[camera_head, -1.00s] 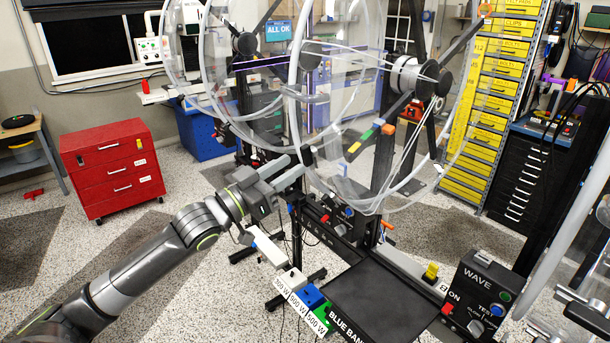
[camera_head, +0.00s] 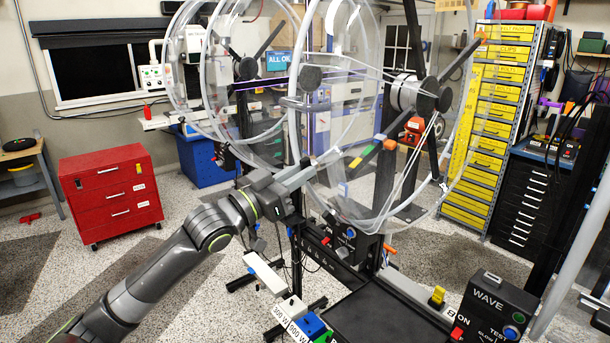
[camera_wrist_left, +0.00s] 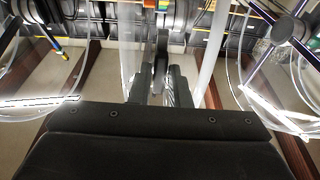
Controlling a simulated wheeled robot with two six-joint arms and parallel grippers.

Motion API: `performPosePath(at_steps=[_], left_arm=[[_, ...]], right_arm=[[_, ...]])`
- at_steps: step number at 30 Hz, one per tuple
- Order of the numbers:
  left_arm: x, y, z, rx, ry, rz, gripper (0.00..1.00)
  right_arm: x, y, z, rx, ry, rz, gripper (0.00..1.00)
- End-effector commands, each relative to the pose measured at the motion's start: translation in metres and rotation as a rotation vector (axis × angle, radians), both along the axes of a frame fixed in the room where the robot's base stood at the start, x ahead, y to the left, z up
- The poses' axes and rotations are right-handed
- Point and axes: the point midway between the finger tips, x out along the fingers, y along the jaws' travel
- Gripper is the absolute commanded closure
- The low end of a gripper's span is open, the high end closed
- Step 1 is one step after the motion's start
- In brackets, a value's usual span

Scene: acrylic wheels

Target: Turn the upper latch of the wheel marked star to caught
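Two large clear acrylic wheels stand in the head view, a near one (camera_head: 340,110) and one behind it to the left (camera_head: 215,85). I cannot make out a star mark on either. My left gripper (camera_head: 312,172) is at the lower left of the near wheel's rim. In the left wrist view, my gripper's (camera_wrist_left: 155,76) two fingers are apart, with a dark upright piece (camera_wrist_left: 160,58) between or just beyond them. I cannot tell whether this is the upper latch or whether the fingers touch it. My right gripper is out of view.
A black control box marked WAVE (camera_head: 492,303) stands at lower right beside a dark flat platform (camera_head: 375,318). A red drawer cabinet (camera_head: 110,192) is at the left. Yellow-labelled shelves (camera_head: 495,120) stand at the back right. Cords and dark spokes cross the near wheel.

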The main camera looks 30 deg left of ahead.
Motion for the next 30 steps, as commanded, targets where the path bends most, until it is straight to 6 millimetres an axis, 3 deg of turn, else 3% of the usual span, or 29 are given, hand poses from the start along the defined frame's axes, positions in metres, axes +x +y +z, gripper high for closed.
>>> performPosePath(at_steps=[4,11,30], left_arm=[[0.000,0.000,0.000,0.000,0.000,0.000,1.00],[0.000,0.000,-0.002,0.019,-0.008,0.005,1.00],[0.000,0.000,-0.001,0.355,-0.146,0.096,1.00]], right_arm=[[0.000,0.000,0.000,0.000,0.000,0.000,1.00],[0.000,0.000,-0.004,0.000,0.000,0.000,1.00],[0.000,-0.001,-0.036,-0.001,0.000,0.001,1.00]])
